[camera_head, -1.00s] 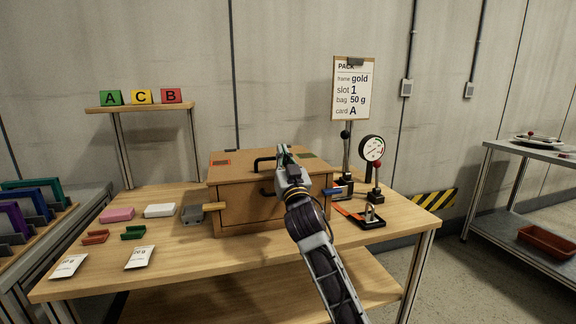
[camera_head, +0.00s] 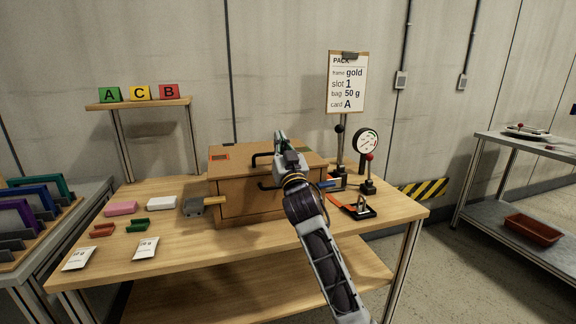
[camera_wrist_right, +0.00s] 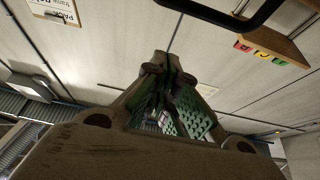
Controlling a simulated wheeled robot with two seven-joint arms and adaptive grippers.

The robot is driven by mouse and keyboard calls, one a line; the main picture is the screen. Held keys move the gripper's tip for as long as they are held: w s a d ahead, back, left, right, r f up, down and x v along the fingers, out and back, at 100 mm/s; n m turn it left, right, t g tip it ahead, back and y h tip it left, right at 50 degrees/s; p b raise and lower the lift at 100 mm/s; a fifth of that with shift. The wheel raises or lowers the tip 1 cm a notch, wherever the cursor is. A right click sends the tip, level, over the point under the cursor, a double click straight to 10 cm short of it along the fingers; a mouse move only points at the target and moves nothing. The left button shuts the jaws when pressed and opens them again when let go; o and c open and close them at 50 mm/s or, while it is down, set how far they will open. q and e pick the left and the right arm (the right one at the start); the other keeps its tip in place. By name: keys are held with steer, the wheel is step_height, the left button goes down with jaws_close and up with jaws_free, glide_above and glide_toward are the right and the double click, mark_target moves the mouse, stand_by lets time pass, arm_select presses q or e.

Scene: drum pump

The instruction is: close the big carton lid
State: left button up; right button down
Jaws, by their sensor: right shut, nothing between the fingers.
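The big brown carton (camera_head: 235,205) stands on the wooden table. Its lid (camera_head: 232,166) looks flat across the top, with a black handle (camera_head: 259,161) on it. A second dark handle (camera_head: 266,187) shows on the front face. My right gripper (camera_head: 280,138) is shut and empty, pointing up over the lid just right of the top handle, and hides part of the lid. In the right wrist view, the fingers (camera_wrist_right: 172,95) are together, and a black bar (camera_wrist_right: 235,20) crosses the top, apart from them. My left gripper is out of view.
A grey tool with a wooden handle (camera_head: 215,201) sits at the carton's left front. A dial gauge (camera_head: 366,141) and a lever stand (camera_head: 369,178) stand to the right. Pink and white blocks (camera_head: 161,203) and packets (camera_head: 146,248) lie left. The front table edge is clear.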

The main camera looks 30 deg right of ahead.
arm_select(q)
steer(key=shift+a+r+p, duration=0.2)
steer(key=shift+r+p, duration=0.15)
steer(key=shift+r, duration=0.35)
arm_select(e)
steer(key=f+v, duration=0.1)
steer(key=v, duration=0.8)
steer(key=shift+w+d, duration=0.2)
steer(key=shift+w, duration=0.05)
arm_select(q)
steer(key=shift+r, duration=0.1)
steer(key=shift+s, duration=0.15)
arm_select(e)
steer(key=shift+s, duration=0.1)
